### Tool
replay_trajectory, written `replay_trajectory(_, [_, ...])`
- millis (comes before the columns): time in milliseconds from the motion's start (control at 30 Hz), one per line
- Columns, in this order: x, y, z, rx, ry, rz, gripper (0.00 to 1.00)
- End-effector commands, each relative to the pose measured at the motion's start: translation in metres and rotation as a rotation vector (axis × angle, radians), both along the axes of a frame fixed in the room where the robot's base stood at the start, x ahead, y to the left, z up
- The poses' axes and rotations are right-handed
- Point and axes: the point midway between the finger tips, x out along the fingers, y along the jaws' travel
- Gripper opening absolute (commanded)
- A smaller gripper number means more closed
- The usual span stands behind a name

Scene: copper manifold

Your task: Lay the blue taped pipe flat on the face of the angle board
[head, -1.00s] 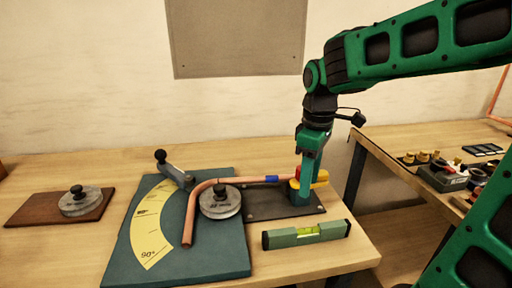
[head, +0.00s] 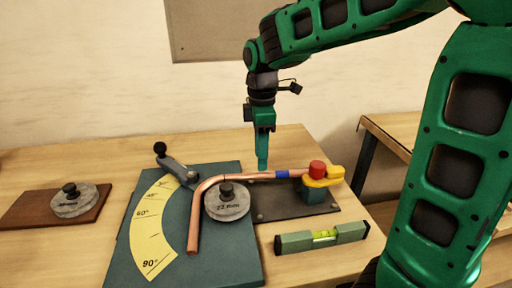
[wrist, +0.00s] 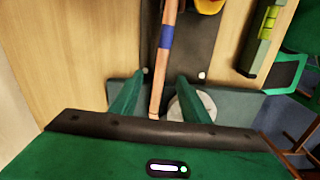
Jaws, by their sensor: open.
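The copper pipe (head: 194,222) has a band of blue tape (head: 282,174) on its straight right-hand run, which reaches the clamp. The pipe bends around a grey round former, and its free leg points toward the front over the teal angle board (head: 225,262) with its yellow degree scale (head: 150,232). My gripper (head: 262,166) points down at the straight run, between the former and the tape. In the wrist view the pipe passes between my open fingers (wrist: 160,78), with the tape (wrist: 166,37) beyond them. I cannot tell whether the fingers touch the pipe.
A clamp with a red knob (head: 317,168) and yellow handle stands on a dark plate (head: 270,208). A green level (head: 322,236) lies in front. The former (head: 227,206) and a grey handle (head: 177,169) rise from the board. A second former (head: 73,203) sits on a brown board at left.

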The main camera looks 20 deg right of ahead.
Motion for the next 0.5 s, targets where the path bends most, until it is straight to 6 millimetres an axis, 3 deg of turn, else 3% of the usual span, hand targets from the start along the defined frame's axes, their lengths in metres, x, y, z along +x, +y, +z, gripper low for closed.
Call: replay_trajectory(500, [-0.001, -0.009, -0.064, -0.001, 0.003, -0.016, 0.42])
